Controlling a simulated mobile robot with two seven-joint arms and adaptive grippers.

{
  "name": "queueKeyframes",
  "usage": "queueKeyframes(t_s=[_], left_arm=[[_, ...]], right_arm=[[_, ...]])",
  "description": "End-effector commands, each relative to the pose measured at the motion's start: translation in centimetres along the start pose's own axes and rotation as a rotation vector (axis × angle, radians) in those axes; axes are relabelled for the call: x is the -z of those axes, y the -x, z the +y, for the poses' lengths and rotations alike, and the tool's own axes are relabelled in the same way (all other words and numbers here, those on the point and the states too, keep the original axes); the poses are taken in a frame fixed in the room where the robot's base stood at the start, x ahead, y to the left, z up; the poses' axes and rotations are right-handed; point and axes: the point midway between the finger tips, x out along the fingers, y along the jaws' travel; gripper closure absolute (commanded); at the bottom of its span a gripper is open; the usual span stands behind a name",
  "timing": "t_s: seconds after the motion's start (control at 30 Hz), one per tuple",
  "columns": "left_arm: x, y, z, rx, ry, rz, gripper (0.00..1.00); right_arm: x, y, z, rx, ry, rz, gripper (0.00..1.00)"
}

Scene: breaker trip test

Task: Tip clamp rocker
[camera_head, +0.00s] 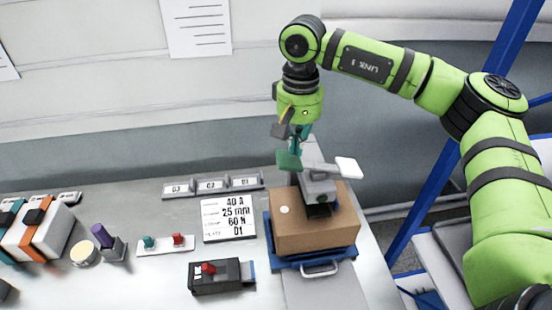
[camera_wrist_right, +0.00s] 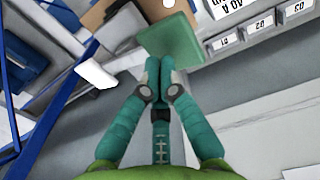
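The clamp rocker (camera_head: 318,168) is a pale bar on a grey clamp body (camera_head: 319,188) that stands on a brown box (camera_head: 330,234). It has a green pad (camera_head: 288,161) on its left end and a white pad (camera_head: 348,168) on its right end. My right gripper (camera_head: 295,150) points down just above the green pad. In the right wrist view the teal fingertips (camera_wrist_right: 155,68) are together at the near edge of the green pad (camera_wrist_right: 168,40). Whether they touch it I cannot tell. The white pad (camera_wrist_right: 95,75) shows apart to the left. My left gripper is not in view.
The box sits on a blue tray with a handle (camera_head: 320,271). A label card (camera_head: 228,218), a black box with a red knob (camera_head: 215,277) and a plate with green and red switches (camera_head: 165,244) lie to the left. Labelled blocks (camera_head: 212,186) line the back. A blue rack post stands right.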

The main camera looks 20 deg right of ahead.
Motion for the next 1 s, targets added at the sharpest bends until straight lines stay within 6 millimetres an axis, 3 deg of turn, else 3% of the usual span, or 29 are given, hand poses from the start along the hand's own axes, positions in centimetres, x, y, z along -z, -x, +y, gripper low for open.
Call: queueKeyframes(t_s=[1.0], left_arm=[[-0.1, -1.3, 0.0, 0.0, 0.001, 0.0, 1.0]], right_arm=[[0.0, -1.7, 0.0, -0.001, 0.0, -0.001, 1.0]])
